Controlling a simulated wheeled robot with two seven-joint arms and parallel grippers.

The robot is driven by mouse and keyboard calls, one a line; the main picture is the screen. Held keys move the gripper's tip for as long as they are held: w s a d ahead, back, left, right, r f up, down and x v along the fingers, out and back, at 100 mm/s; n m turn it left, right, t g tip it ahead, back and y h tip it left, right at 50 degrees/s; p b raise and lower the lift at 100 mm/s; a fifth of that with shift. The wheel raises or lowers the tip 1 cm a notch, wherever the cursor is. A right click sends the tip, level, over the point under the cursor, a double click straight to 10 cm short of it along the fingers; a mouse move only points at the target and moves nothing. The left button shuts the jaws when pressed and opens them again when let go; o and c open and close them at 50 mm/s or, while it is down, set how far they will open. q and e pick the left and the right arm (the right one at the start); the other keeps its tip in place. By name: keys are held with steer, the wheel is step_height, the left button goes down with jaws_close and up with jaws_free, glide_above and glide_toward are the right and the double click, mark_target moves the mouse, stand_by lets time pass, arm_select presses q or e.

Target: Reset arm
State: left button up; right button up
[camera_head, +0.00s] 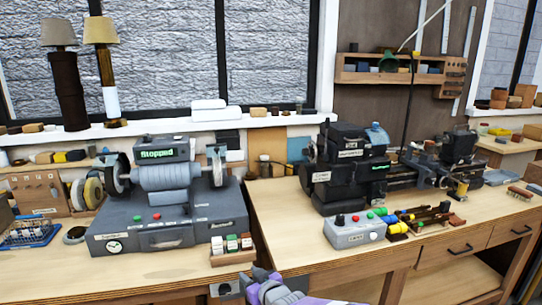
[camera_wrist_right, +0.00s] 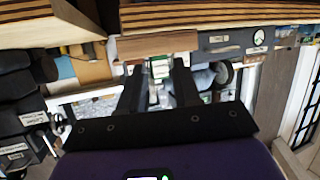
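My right gripper (camera_head: 262,287) shows at the bottom middle of the head view, in front of the gap between the two benches, with my purple forearm behind it. In the right wrist view, its two dark fingers (camera_wrist_right: 158,85) stand apart. I see nothing gripped between them; a small green-and-white block shows beyond the gap. The fingertips are small and hard to make out in the head view. My left arm and left gripper show in neither view.
A bench grinder (camera_head: 165,205) reading "Stopped" stands on the left bench, with a small block tray (camera_head: 233,258) at its front edge. A lathe (camera_head: 345,170) and a control box (camera_head: 354,232) stand on the right bench. Two lamps (camera_head: 68,90) (camera_head: 106,80) stand on the sill.

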steer(key=s+d+f+m+g+h+p, duration=0.1)
steer(key=s+d+f+m+g, duration=0.1)
steer(key=s+d+f, duration=0.35)
steer(key=s+d+f+m+g+h+p, duration=0.1)
steer(key=s+d+f, duration=0.15)
steer(key=f, duration=0.65)
steer(key=s+d+f+m+g+h, duration=0.1)
steer(key=s+d+f+m+g, duration=0.2)
steer(key=f, duration=0.4)
steer(key=s+d+f+m+g+p, duration=0.1)
steer(key=s+f+g, duration=0.1)
steer(key=s, duration=0.6)
steer(key=s+d+f+m+g, duration=0.1)
steer(key=s+f, duration=0.3)
steer(key=s, duration=0.5)
steer(key=s+d+f+m+g+p, duration=0.1)
steer(key=s+d+f+m+g, duration=0.1)
steer(key=s, duration=0.6)
steer(key=shift+s+d+f+g+h+p, duration=0.25)
steer(key=shift+d+f+g+h+p, duration=0.1)
steer(key=shift+f, duration=0.15)
